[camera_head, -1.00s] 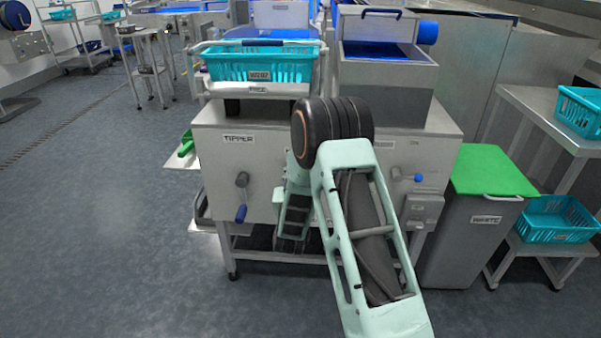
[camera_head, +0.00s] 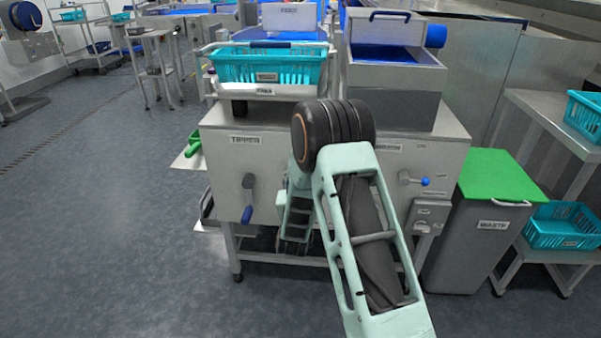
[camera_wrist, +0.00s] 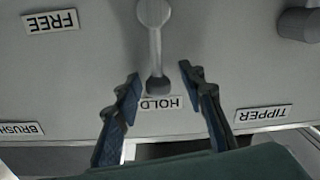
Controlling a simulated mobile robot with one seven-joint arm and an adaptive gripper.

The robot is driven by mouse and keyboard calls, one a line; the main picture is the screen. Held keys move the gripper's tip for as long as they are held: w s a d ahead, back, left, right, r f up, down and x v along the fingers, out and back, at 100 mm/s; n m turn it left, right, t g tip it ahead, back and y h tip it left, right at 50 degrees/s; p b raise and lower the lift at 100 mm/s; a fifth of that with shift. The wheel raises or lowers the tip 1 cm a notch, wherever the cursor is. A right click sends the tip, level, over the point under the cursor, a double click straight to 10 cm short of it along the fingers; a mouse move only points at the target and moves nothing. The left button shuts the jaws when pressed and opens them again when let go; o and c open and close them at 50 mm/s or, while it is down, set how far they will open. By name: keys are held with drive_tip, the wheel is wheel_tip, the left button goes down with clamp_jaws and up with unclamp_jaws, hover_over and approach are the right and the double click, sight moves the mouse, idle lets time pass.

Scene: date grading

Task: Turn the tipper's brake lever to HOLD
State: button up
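The tipper's brake lever (camera_wrist: 155,45) is a grey metal arm in the wrist view, where the labels appear upside down. Its dark rounded end lies at the edge of the HOLD label (camera_wrist: 162,103). The FREE label (camera_wrist: 50,21) is off to the left. My gripper (camera_wrist: 159,75) is open, with one finger on each side of the lever's end. I see no clear contact. In the head view the tipper cabinet (camera_head: 222,160) stands ahead, and my arm hides the brake lever and my fingertips.
A crank with a blue handle (camera_head: 247,214) hangs below the TIPPER label (camera_head: 245,139). A blue-knobbed lever (camera_head: 425,181) is on the cabinet's right. A teal crate (camera_head: 268,68) sits on top. A green-lidded waste bin (camera_head: 480,225) stands at right. The floor at left is clear.

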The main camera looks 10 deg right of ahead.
drive_tip(key=v, duration=1.2)
drive_tip(key=shift+d+f, duration=0.1)
